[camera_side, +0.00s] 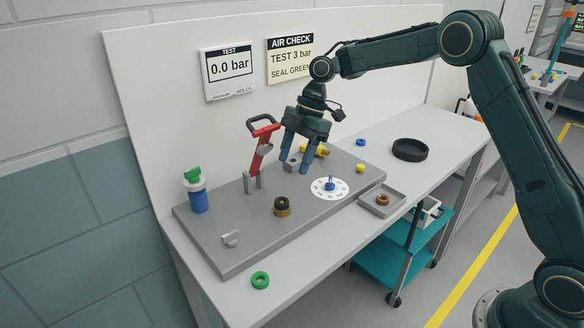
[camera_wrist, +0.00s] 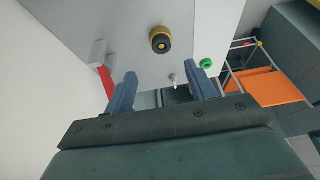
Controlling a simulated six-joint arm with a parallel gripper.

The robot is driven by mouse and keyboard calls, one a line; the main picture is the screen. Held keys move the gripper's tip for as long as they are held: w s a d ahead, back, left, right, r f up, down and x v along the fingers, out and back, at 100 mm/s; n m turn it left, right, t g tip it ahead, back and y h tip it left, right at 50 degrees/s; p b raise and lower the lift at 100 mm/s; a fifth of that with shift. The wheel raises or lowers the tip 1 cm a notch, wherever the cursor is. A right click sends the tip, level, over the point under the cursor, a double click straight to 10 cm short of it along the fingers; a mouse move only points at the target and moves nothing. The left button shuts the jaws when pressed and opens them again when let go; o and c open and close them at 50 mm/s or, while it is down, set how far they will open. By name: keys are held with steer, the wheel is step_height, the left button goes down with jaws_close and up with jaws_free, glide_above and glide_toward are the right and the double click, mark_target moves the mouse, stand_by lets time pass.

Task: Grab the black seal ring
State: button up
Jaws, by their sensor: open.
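A black ring-like piece (camera_side: 281,199) sits on a brass-coloured round fitting (camera_side: 282,211) on the grey plate. In the wrist view the black piece (camera_wrist: 162,47) and the brass-yellow fitting (camera_wrist: 157,30) show beyond the fingertips. I cannot tell whether this piece is the seal ring. A larger black round dish or ring (camera_side: 410,150) lies on the bench at the right. My gripper (camera_side: 295,168) is open, pointing down above the plate, behind the brass fitting and apart from it. Its fingers also show in the wrist view (camera_wrist: 168,70), with nothing held between them.
A red lever (camera_side: 262,150) stands left of my gripper. A blue cylinder with a green top (camera_side: 197,195), a white dial (camera_side: 330,188) and a small tray (camera_side: 382,201) with a brown ring are nearby. A green ring (camera_side: 260,280) lies at the bench's front.

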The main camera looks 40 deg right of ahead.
mark_target(282, 202)
steer(key=shift+x, duration=2.15)
steer(key=shift+f, duration=0.1)
steer(key=shift+x, duration=2.5)
steer(key=shift+s, duration=0.15)
steer(key=c, duration=1.1)
